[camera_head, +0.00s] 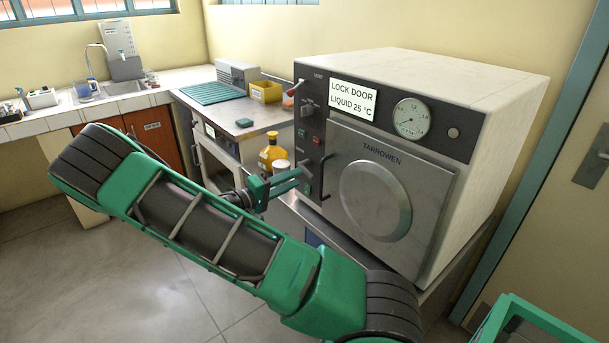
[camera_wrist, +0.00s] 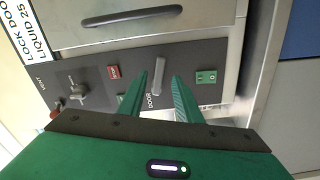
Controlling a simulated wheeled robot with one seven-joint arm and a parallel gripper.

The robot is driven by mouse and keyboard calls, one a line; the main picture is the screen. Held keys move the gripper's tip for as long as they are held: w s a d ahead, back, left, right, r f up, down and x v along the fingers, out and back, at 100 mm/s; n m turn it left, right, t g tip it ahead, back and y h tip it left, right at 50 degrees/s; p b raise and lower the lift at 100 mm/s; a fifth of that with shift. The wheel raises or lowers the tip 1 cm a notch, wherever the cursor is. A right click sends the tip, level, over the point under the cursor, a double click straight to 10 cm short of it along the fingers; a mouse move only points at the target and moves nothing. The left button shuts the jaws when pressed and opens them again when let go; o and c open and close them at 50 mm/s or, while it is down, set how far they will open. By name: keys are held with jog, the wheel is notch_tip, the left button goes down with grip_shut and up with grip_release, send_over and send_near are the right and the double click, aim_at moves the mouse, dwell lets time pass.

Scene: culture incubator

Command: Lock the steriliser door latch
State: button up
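The steriliser (camera_head: 385,170) stands on a bench, with a closed square door (camera_head: 380,195) marked TARROWEN. A pale lever beside the label DOOR, the door latch (camera_wrist: 159,75), shows on the dark control strip in the wrist view. It lies near lengthwise to the fingers, slightly tilted. My gripper (camera_wrist: 162,85) is open, its two green fingers on either side of the lever in the picture; I cannot tell whether they touch it. In the head view my gripper (camera_head: 301,176) reaches the control strip left of the door, and I cannot make out the latch there.
A dark door handle (camera_head: 324,178) stands out right of my fingers. A vent knob (camera_head: 306,107), buttons and a sign (camera_head: 353,99) reading LOCK DOOR, LIQUID 25 °C are above. A yellow bottle (camera_head: 270,152) and white-lidded jar (camera_head: 281,167) stand close left of my gripper.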

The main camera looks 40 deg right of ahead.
aim_at(306, 173)
jog(key=shift+s+d, duration=0.2)
jog(key=shift+d, duration=2.95)
grip_shut()
